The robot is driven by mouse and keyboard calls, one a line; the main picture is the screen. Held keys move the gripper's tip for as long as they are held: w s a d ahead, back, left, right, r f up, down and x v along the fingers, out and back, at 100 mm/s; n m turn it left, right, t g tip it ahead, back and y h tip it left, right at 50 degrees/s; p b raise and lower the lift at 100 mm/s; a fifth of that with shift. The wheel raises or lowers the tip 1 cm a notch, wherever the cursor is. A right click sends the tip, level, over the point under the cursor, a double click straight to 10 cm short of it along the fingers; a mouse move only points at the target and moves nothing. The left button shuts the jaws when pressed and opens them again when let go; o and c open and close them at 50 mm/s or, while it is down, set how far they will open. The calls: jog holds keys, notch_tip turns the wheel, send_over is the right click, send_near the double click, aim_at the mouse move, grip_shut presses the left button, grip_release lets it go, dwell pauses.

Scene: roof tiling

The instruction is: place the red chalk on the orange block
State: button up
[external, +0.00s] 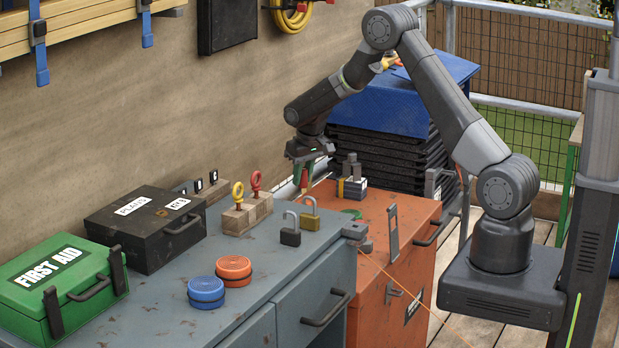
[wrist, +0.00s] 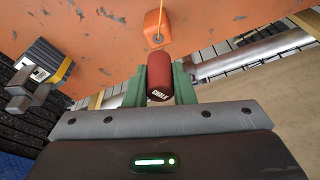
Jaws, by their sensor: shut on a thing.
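The red chalk (wrist: 160,80) is a short red cylinder with white lettering, held between the green fingers of my gripper (wrist: 160,88) in the wrist view. In the external view my gripper (external: 304,176) points down near the wall, at the far left edge of the orange chest. The chalk shows there only as a small red patch between the fingers. The orange block (wrist: 155,30) shows in the wrist view just beyond the chalk's end, with a yellow string running from it. The chalk looks apart from the block, but the height between them is unclear. I cannot make out the block in the external view.
The grey cabinet (external: 285,262) holds padlocks, a wooden block with eye bolts (external: 246,214) and two round tins. Black crates (external: 375,150) stand behind.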

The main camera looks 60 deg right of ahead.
jog(key=shift+s+x, duration=0.25)
jog(key=shift+x, duration=0.8)
jog(key=shift+s+x, duration=0.2)
jog(key=shift+x, duration=0.85)
jog(key=o, duration=0.9)
jog(key=shift+a+f, duration=0.15)
jog(key=shift+a, duration=0.05)
jog(key=shift+o, duration=0.2)
jog(key=v, duration=1.2)
jog(key=shift+r, duration=0.2)
jog(key=shift+f, duration=0.15)
